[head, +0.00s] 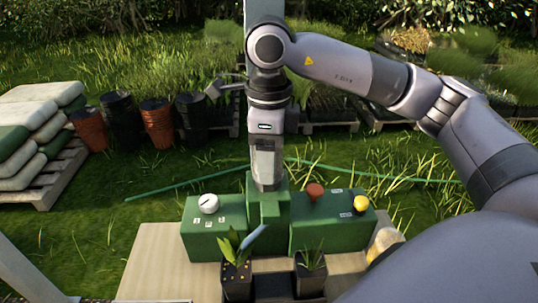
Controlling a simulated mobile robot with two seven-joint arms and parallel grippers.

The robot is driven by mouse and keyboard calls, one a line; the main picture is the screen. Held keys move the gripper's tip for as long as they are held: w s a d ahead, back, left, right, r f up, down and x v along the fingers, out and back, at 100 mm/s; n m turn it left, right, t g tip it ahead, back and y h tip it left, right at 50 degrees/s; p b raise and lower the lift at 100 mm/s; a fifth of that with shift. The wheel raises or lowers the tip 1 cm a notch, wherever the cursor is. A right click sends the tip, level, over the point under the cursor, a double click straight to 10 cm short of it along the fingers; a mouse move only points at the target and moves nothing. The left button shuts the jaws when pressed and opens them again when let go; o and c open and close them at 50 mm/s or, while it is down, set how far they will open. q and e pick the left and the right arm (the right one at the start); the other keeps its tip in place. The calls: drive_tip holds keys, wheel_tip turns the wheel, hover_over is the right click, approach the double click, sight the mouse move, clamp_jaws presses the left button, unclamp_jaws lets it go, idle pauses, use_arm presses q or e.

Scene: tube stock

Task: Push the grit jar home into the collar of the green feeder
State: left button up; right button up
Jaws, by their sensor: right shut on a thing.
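The green feeder (268,215) stands at the middle of the bench, with a tall central block between two lower green boxes. My right gripper (265,172) points straight down over the central block, at its top. It is shut on what appears to be the grit jar, a greyish upright thing mostly hidden by the fingers. The collar is hidden behind the gripper, so I cannot tell how deep the jar sits. My left gripper does not show.
The left box carries a white dial (209,204); the right box carries a red knob (315,191) and a yellow knob (361,203). Two potted plants (237,279) (310,277) stand in front. A pale and amber thing (385,243) is partly hidden by my right arm. The bench's left (150,265) is clear.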

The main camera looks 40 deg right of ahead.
drive_tip(key=shift+f, duration=0.1)
drive_tip(key=o, duration=1.2)
drive_tip(key=shift+o, duration=0.2)
drive_tip(key=shift+r, duration=3.6)
